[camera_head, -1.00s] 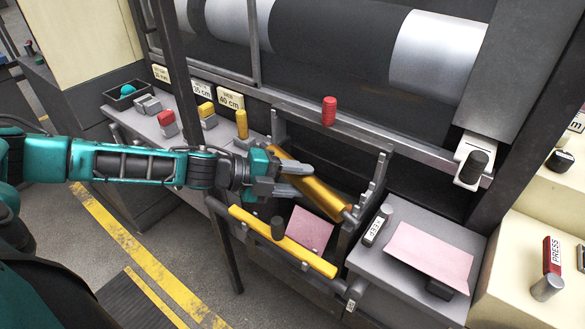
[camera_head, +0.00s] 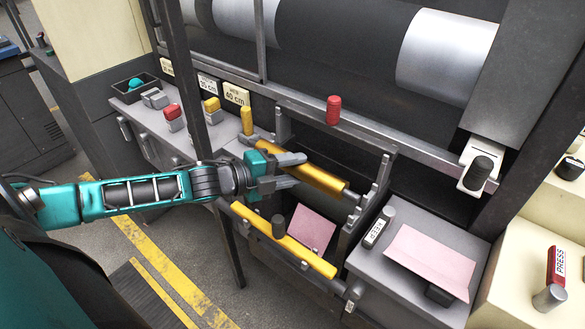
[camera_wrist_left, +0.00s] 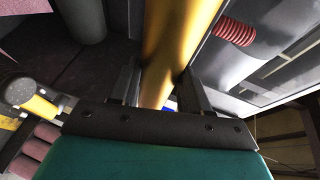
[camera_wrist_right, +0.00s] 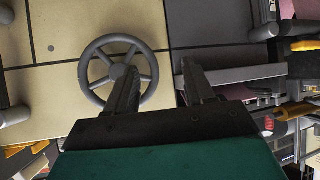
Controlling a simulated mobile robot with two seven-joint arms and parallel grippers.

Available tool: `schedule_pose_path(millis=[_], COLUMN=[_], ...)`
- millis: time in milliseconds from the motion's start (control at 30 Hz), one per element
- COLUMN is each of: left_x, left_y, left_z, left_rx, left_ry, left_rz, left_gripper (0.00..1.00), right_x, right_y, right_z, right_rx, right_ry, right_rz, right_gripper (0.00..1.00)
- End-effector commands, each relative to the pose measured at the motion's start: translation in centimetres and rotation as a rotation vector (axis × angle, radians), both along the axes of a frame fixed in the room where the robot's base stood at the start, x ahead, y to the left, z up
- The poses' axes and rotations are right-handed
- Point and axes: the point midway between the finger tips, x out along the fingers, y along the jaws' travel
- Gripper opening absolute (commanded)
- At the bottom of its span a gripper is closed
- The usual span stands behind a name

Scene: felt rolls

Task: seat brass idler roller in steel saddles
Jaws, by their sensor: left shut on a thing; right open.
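The brass idler roller (camera_head: 318,178) is a long gold cylinder in the middle of the head view, sloping down to the right. My left gripper (camera_head: 300,168) is shut on it, left of its middle. In the left wrist view the roller (camera_wrist_left: 168,45) runs between the fingers (camera_wrist_left: 158,75). The steel saddles are notched uprights, one at right (camera_head: 378,182) and one at left (camera_head: 283,126). The roller's right end is close to the right upright; whether it touches a notch cannot be told. My right gripper (camera_wrist_right: 160,75) is open and empty, outside the head view.
A yellow bar (camera_head: 285,240) crosses the front, below the roller. A pink sheet (camera_head: 312,230) lies behind it; another (camera_head: 430,262) lies on the right-hand table. A red knob (camera_head: 333,110) stands on the rail above. A handwheel (camera_wrist_right: 118,72) shows in the right wrist view.

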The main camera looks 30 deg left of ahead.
Motion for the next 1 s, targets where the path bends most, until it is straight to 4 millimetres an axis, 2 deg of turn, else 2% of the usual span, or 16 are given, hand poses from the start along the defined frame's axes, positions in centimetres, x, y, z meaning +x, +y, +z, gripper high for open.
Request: schedule_pose_path(millis=[267,700,1000], left_x=[-0.1,-0.1,-0.1], left_y=[0.1,0.1,0.1], left_z=[0.5,-2.5,-2.9], left_rx=[-0.003,-0.006,-0.005], left_ry=[-0.005,-0.005,-0.005], left_rz=[-0.009,-0.007,-0.008], left_gripper=[0.0,0.0,0.0], right_x=[0.0,0.0,0.0], right_y=[0.0,0.0,0.0], right_z=[0.0,-1.9,-2.1], right_rx=[0.0,0.0,0.0], right_ry=[0.0,0.0,0.0], right_rz=[0.0,0.0,0.0], right_gripper=[0.53,0.53,0.53])
